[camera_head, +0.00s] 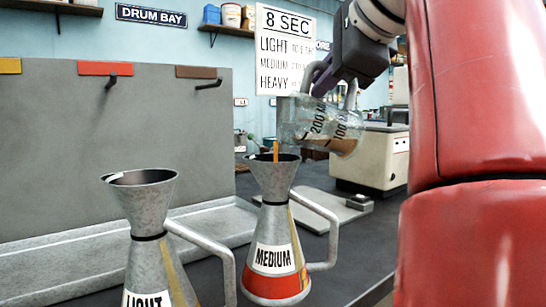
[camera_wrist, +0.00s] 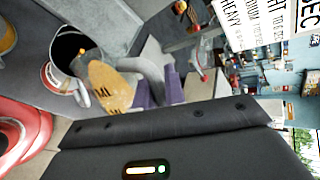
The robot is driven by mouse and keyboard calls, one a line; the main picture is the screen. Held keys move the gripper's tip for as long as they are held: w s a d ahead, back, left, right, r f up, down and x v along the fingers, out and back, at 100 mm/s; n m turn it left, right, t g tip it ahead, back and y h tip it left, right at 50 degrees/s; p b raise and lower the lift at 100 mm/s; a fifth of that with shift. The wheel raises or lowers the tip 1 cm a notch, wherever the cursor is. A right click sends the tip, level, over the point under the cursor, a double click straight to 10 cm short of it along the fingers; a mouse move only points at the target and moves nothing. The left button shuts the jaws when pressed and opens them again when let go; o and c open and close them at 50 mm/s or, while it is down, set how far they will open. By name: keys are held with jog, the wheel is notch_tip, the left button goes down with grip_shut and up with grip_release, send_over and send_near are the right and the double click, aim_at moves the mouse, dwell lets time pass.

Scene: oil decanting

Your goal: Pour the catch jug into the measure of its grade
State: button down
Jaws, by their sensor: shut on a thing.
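My gripper (camera_head: 326,84) is shut on the handle of the clear catch jug (camera_head: 298,116), whose side reads 200 and 100. The jug is tilted, its mouth to the left above the metal MEDIUM measure (camera_head: 270,222), which has a red band. An amber stream runs down from the jug to the measure's funnel mouth. Some oil shows in the jug. In the wrist view the jug (camera_wrist: 108,84) and the measure's dark mouth (camera_wrist: 72,46) lie close together beyond my purple fingers (camera_wrist: 158,90). The LIGHT measure (camera_head: 150,225) stands upright at the front left.
A grey panel (camera_head: 110,150) with hooks and yellow, red and brown tags stands behind a pale tray (camera_head: 80,262). A wall sign (camera_head: 285,50) reads 8 SEC, LIGHT, MEDIUM, HEAVY. A flat plate (camera_head: 318,208) and a beige machine (camera_head: 365,160) are behind the MEDIUM measure.

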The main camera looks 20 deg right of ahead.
jog(key=shift+w+a+r+n+h, duration=0.1)
jog(key=shift+a+r+n+h, duration=0.3)
jog(key=shift+a, duration=0.2)
jog(key=shift+a+r+n+h, duration=0.3)
jog(key=shift+a+h, duration=0.1)
jog(key=shift+a, duration=0.2)
dwell(2.0)
